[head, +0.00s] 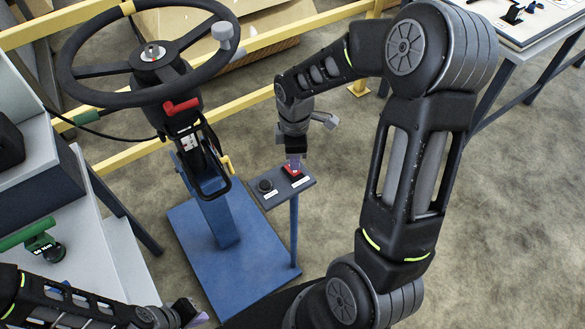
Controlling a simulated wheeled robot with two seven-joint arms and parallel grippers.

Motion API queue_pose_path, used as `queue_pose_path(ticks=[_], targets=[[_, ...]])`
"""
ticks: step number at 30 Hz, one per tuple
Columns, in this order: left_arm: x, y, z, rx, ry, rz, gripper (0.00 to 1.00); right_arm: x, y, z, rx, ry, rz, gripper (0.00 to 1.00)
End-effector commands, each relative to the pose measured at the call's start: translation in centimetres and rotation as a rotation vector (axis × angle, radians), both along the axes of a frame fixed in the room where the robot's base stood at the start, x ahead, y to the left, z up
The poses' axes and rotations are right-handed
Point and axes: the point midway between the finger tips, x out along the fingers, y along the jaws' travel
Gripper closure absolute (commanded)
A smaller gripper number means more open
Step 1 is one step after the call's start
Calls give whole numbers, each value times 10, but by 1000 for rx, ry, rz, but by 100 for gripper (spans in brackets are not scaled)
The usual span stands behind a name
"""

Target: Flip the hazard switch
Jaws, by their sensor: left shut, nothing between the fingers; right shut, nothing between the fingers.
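A small grey panel (281,193) stands on a thin blue post beside the steering column. It carries a red switch (292,172) at its right and a round black knob (265,185) at its left, each with a white label too small to read. I take the red one as the hazard switch. My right gripper (293,161) points down, shut and empty, with its fingertips right at the red switch. I cannot tell whether they touch it, and they hide part of it. My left gripper (197,318) is low at the bottom edge, shut and empty, away from the panel.
A black steering wheel (88,102) with a grey knob, a red lever (181,106) and a yellow lever (227,165) stands left of the panel on a blue base (240,275). Yellow rails run behind. A green handle (28,234) lies at the left. Floor at the right is clear.

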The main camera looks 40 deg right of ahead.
Motion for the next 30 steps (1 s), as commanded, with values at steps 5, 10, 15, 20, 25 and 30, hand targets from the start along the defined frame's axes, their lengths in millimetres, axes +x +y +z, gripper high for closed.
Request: queue_pose_path(ticks=[5, 10, 15, 20, 25, 30], targets=[[0, 0, -3, 0, 0, 0, 100, 0, 0, -4, 0, 0, 0, 100], [0, 0, -5, 0, 0, 0, 100, 0, 0, -6, 0, 0, 0, 100], [0, 0, -7, 0, 0, 0, 100, 0, 0, -9, 0, 0, 0, 100], [0, 0, -8, 0, 0, 0, 100, 0, 0, -11, 0, 0, 0, 100], [0, 0, -11, 0, 0, 0, 100, 0, 0, -14, 1, 1, 0, 100], [0, 0, -12, 0, 0, 0, 100, 0, 0, -16, 0, 0, 0, 100]])
